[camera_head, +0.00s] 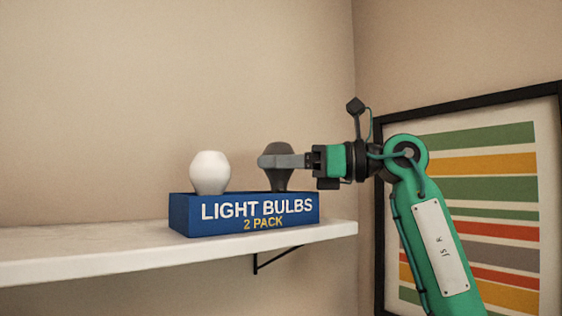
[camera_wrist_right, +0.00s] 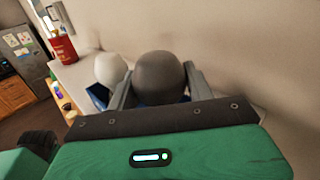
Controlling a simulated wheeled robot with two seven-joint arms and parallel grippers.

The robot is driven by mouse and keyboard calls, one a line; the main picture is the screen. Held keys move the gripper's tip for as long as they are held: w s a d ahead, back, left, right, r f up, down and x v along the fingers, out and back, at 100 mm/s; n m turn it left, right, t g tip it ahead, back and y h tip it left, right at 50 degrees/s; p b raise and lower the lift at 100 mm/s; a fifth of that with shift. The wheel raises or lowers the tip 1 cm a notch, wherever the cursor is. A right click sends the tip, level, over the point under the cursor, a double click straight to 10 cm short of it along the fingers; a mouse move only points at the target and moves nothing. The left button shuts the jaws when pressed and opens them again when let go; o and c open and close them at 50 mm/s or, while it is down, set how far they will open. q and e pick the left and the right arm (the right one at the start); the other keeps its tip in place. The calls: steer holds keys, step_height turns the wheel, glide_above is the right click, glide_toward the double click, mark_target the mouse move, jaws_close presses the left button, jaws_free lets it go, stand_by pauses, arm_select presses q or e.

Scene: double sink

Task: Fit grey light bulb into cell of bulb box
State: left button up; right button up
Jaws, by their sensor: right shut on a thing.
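The blue bulb box (camera_head: 255,221), printed "LIGHT BULBS 2 PACK", sits on the white shelf. A white bulb (camera_head: 210,172) stands upright in its left part; it also shows in the right wrist view (camera_wrist_right: 110,68). My right gripper (camera_head: 280,161) is shut on the grey light bulb (camera_head: 281,181) at the box's right part. The grey bulb (camera_wrist_right: 160,76) is between both fingers in the right wrist view. It looks upright, with its lower end at the box top; how deep it sits in the cell is hidden. My left gripper is not in view.
The white shelf (camera_head: 80,255) runs along the wall and ends just right of the box. A framed striped picture (camera_head: 490,165) hangs behind my right arm. The right wrist view shows a red container (camera_wrist_right: 62,48) farther along the shelf.

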steer(key=shift+f, duration=0.3)
steer(key=o, duration=0.8)
steer(key=shift+r, duration=0.1)
steer(key=shift+o, duration=0.2)
steer(key=shift+d, duration=0.2)
steer(key=s+d+b, duration=0.2)
steer(key=d+b, duration=0.3)
steer(key=d, duration=0.8)
steer(key=shift+s+b, duration=0.3)
steer(key=shift+b, duration=0.1)
